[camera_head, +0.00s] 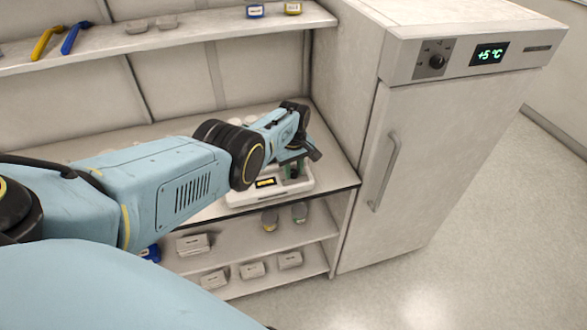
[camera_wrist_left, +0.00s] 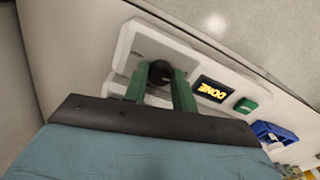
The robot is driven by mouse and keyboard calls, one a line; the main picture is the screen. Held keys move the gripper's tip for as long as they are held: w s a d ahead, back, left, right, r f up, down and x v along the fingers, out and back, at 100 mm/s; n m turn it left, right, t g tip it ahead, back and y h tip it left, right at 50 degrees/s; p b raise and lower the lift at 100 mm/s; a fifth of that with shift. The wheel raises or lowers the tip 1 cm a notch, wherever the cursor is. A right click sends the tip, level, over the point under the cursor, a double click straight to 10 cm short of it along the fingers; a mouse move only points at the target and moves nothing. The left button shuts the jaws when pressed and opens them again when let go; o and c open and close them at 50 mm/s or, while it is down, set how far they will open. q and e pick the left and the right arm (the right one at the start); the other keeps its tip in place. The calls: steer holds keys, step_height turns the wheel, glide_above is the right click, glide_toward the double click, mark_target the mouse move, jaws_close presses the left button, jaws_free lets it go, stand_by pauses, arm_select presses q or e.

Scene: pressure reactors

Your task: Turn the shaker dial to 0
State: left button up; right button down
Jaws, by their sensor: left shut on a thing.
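The shaker (camera_head: 240,197) is a white box on the bench top beside the fridge. Its small yellow display shows in the head view, and in the left wrist view the display (camera_wrist_left: 212,89) reads DONE. The black round shaker dial (camera_wrist_left: 159,74) sits between the green fingers of my left gripper (camera_wrist_left: 162,82). In the head view the left gripper (camera_head: 294,168) is over the right part of the shaker, shut on the dial. My arm hides the shaker's back. Any scale marks around the dial are not readable. My right gripper does not show.
The white fridge (camera_head: 440,150) stands close on the right, with its own knob (camera_head: 437,62) and a +5 °C display (camera_head: 490,54). A green button (camera_wrist_left: 246,105) and a blue object (camera_wrist_left: 272,134) lie past the display.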

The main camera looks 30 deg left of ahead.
mark_target(294, 171)
arm_select(q)
steer(key=o, duration=1)
step_height(294, 171, up, 7)
steer(key=p, duration=0.5)
step_height(294, 171, up, 6)
steer(key=p, duration=0.1)
steer(key=shift+r, duration=0.2)
